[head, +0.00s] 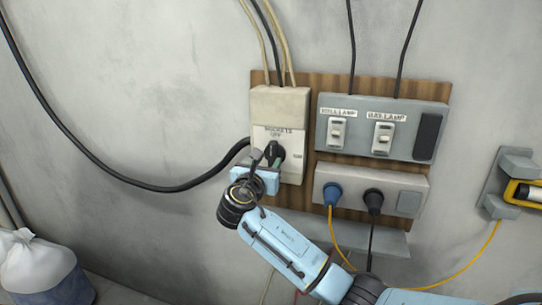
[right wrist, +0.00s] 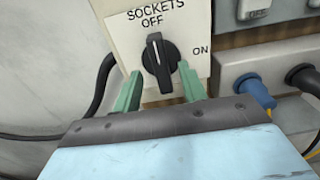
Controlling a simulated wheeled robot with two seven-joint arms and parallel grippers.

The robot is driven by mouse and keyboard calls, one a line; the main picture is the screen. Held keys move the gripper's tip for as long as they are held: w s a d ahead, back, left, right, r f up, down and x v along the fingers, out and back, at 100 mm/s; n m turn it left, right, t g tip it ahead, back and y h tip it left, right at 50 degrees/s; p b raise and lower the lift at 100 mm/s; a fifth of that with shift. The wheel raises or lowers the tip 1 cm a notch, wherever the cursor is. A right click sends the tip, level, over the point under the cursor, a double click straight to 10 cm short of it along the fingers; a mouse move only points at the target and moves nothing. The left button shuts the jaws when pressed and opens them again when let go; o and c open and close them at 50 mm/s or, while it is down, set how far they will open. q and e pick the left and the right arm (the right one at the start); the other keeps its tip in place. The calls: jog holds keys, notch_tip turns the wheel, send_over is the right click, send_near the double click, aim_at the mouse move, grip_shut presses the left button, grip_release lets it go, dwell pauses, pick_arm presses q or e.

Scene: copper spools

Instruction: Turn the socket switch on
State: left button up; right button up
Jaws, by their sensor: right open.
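The socket switch is a black rotary knob (right wrist: 156,62) on a cream box (head: 280,108) labelled SOCKETS, with OFF above the knob and ON to its right. In the right wrist view the knob's pointer is upright, towards OFF. My right gripper (right wrist: 162,84) is open, with one green finger on each side of the knob's lower part. I cannot tell whether the fingers touch it. In the head view the gripper (head: 268,160) partly covers the knob (head: 275,152). My left gripper is not in view.
A grey panel (head: 364,151) with two lamp switches is right of the box. Below it, a socket strip (head: 408,182) holds a blue plug (head: 332,190) and a black plug (head: 373,199). A yellow device (head: 525,193) hangs at far right. A white bag (head: 38,262) is lower left.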

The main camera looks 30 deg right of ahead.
aim_at(271, 157)
jog(key=shift+x, duration=2.25)
grip_shut()
